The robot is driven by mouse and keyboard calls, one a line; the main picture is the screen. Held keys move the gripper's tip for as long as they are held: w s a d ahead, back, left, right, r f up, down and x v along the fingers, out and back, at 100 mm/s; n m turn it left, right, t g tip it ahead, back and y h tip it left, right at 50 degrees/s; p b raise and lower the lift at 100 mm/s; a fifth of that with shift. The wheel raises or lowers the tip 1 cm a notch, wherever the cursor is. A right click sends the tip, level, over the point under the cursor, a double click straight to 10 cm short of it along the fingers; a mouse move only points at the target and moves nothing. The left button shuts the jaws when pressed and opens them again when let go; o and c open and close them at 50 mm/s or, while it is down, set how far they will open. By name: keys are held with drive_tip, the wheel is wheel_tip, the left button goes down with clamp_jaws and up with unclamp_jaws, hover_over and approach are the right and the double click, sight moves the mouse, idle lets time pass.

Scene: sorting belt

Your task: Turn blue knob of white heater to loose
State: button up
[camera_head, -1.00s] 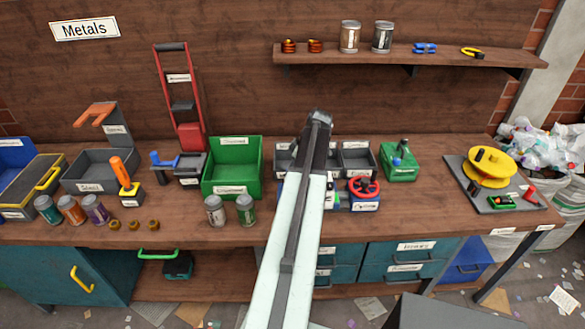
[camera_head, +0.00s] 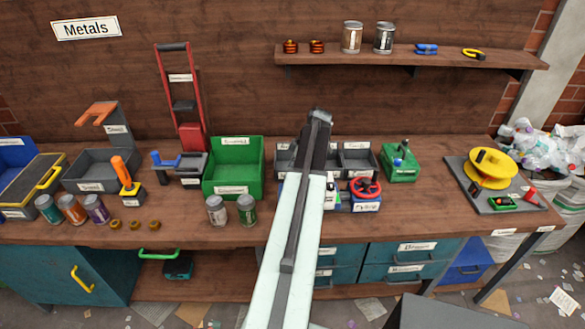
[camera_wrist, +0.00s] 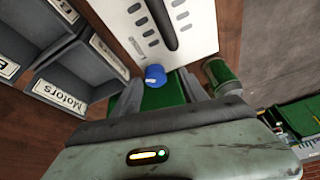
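The white heater (camera_wrist: 190,22) shows at the top of the wrist view, with a dark slot and small vents in its face. Its blue knob (camera_wrist: 155,74) is at the lower edge of that face, with a small light mark on it. My gripper (camera_wrist: 160,82) has its two grey fingers apart, one on each side below the knob. The knob is at the gap between the fingertips; I cannot tell whether they touch it. In the head view my arm covers most of the heater and my gripper's fingers.
Grey bins, one labelled Motors (camera_wrist: 60,88), stand left of the heater in the wrist view. A green can (camera_wrist: 222,74) stands close on the right. In the head view a red wheel (camera_head: 365,187) and a green box (camera_head: 399,163) are right of my arm.

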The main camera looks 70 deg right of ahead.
drive_tip(key=shift+s+d, duration=0.1)
drive_tip(key=shift+s, duration=0.05)
drive_tip(key=p+v, duration=0.7)
drive_tip(key=shift+s+r, duration=0.2)
drive_tip(key=shift+r, duration=0.15)
